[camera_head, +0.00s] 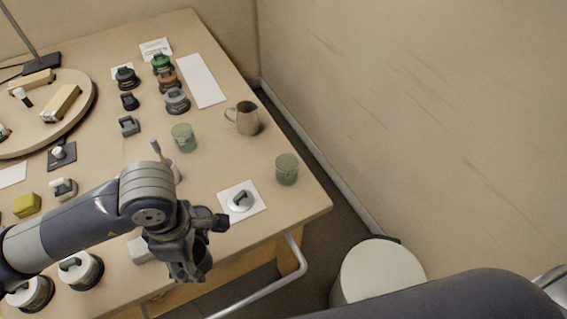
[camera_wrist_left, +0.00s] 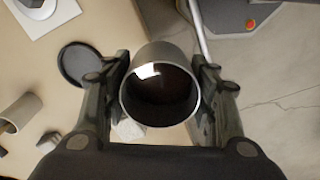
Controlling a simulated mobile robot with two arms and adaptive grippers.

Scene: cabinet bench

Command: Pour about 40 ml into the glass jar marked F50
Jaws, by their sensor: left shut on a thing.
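My left gripper (camera_head: 190,262) is at the table's front edge in the head view. In the left wrist view the gripper (camera_wrist_left: 160,98) is shut on a round grey cup (camera_wrist_left: 190,108) with dark contents inside. The cup's mouth faces the wrist camera. In the head view the cup is mostly hidden by the gripper. Two greenish glass jars stand on the table: one jar (camera_head: 184,138) near the middle and one jar (camera_head: 287,170) near the right edge. I cannot read any F50 mark on either. My right gripper is not in view.
A metal jug (camera_head: 246,120) stands behind the jars. A white card (camera_head: 254,205) carries a small knobbed weight or lid (camera_head: 241,201). Several dark and coloured lidded pots stand farther back. A round wooden platform (camera_head: 80,92) is at left. A white bin (camera_head: 380,272) stands off the table.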

